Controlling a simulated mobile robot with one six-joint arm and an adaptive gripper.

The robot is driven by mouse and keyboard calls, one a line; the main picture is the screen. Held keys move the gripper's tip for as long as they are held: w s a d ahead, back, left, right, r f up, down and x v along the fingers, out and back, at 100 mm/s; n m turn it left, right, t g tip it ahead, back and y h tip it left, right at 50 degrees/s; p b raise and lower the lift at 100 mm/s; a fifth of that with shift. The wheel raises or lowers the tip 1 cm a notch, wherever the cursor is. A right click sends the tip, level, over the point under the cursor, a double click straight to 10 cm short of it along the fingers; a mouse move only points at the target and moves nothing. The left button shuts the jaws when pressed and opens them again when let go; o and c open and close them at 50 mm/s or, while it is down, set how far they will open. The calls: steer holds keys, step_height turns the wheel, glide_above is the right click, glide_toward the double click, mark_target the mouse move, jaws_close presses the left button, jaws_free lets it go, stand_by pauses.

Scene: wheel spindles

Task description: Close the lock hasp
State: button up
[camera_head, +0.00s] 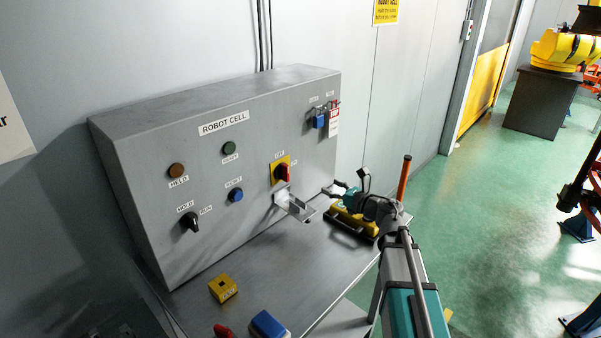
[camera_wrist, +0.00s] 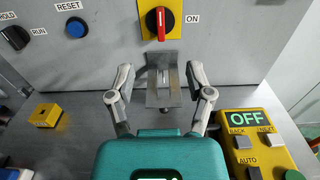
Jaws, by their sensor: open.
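The lock hasp (camera_head: 296,207) is a bare grey metal piece on the panel, just below the red rotary switch (camera_head: 282,173) on its yellow plate. Its flap sticks out from the panel, away from the switch. In the wrist view the hasp (camera_wrist: 164,98) shows between my fingers, with the red switch handle (camera_wrist: 161,24) above it. My gripper (camera_head: 333,188) is open and empty, to the right of the hasp in the head view. In the wrist view my gripper (camera_wrist: 160,76) has one finger on each side of the hasp; I cannot tell whether either touches it.
The grey panel (camera_head: 225,160) carries several buttons and a knob. A blue padlock (camera_head: 319,121) and red tag hang at its upper right. On the shelf (camera_head: 270,280) are a yellow block (camera_head: 223,289), a blue object (camera_head: 268,325) and a yellow pendant (camera_wrist: 254,143) at right.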

steer(key=x, duration=1.3)
jaws_close()
steer(key=c, duration=0.9)
jaws_free()
steer(key=o, duration=0.9)
steer(key=v, duration=1.2)
